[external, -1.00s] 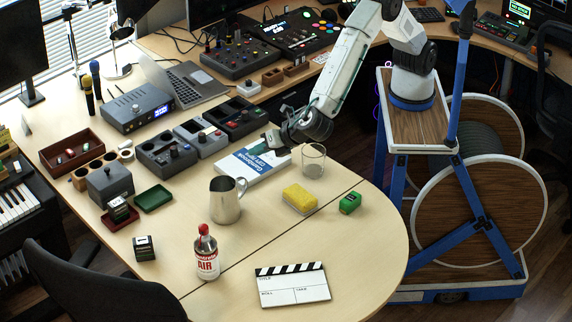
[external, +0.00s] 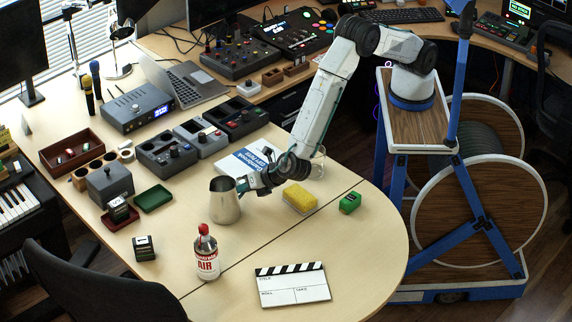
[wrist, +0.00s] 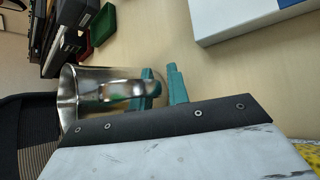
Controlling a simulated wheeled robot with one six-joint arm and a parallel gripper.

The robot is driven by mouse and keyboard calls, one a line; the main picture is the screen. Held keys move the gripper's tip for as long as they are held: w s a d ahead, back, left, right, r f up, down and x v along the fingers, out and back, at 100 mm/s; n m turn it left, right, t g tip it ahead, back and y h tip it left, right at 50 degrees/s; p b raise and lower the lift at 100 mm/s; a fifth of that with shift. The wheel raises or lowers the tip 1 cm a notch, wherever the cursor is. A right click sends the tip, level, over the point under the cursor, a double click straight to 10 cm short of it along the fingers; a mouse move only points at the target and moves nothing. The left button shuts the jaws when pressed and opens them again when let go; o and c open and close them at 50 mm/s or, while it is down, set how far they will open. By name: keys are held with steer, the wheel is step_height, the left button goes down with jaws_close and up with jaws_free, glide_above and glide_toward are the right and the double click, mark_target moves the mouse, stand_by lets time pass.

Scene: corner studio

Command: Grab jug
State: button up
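The jug (external: 224,207) is a shiny metal pitcher standing upright on the table, its handle toward my gripper. My gripper (external: 243,185) is low over the table, right at the handle side. In the wrist view the jug (wrist: 85,100) lies at the left, sideways in the picture. The teal fingers of my gripper (wrist: 162,82) show at the handle (wrist: 122,88), with a gap between them. The handle's outer end appears to sit between the fingers, one finger seen partly behind it. Firm contact cannot be made out.
A yellow sponge (external: 299,200) and a green block (external: 350,203) lie to the right. A book (external: 238,162) lies behind the gripper, and a glass (external: 318,160) is partly hidden by my arm. A clapperboard (external: 292,287) lies at the front.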

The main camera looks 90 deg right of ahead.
steer(key=shift+w+f, duration=0.15)
steer(key=shift+w, duration=0.1)
jaws_close()
stand_by(1.3)
